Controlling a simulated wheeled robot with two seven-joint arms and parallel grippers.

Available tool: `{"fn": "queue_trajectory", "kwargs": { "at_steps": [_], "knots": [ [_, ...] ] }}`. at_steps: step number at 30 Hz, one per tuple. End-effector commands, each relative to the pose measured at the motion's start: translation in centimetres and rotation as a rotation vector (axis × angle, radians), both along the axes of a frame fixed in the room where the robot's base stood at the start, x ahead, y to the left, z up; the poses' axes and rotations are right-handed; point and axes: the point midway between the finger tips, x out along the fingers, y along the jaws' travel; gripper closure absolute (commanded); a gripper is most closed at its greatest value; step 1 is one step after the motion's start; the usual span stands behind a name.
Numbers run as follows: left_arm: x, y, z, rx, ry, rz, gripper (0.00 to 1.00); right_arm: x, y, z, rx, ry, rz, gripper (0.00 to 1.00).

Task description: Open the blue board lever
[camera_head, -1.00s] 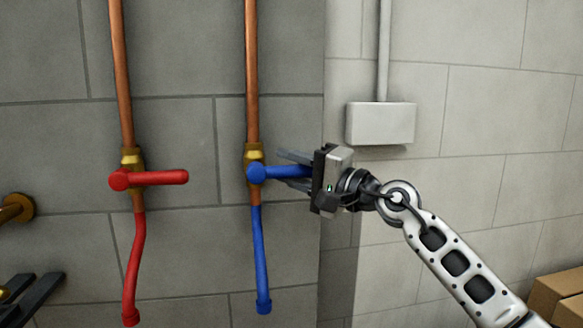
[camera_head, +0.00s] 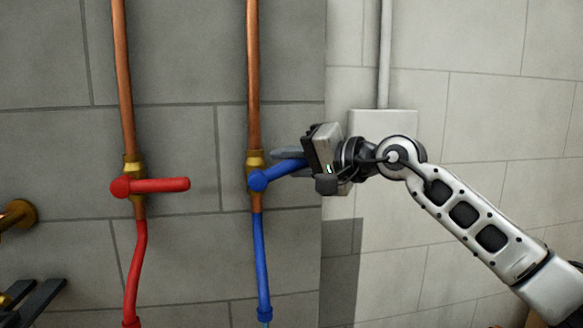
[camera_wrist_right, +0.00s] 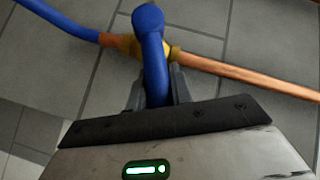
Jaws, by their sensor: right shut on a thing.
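The blue board lever (camera_head: 271,177) sits on a brass valve between a copper pipe and a blue pipe. It points right and tilts upward from its round hub. My right gripper (camera_head: 288,160) is shut on the lever's outer part, which its fingers and body partly hide. In the right wrist view the blue lever (camera_wrist_right: 154,62) runs from its round knob down between the two fingers of my right gripper (camera_wrist_right: 156,92). My left gripper is not in view.
A red lever (camera_head: 160,185) on a parallel pipe lies level to the left. A pale box (camera_head: 398,122) with a conduit is on the wall behind my right wrist. A brass fitting (camera_head: 18,214) sticks out at the far left.

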Motion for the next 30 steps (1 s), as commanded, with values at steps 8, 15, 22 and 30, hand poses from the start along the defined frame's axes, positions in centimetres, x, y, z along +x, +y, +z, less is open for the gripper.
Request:
{"fn": "queue_trajectory", "kwargs": {
  "at_steps": [8, 15, 22, 30],
  "knots": [
    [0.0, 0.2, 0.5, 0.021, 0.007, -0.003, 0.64, -0.1, 0.6, 1.4, -0.19, -0.04, 0.0, 1.0],
    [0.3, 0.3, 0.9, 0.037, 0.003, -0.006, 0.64, -0.2, 0.9, 1.7, -0.284, -0.057, -0.001, 1.0],
    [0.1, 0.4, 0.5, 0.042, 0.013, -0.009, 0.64, -0.2, 1.1, 1.7, -0.314, -0.062, 0.001, 1.0],
    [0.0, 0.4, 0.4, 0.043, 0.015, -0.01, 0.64, -0.2, 1.1, 1.6, -0.316, -0.063, 0.001, 1.0]
  ]
}}
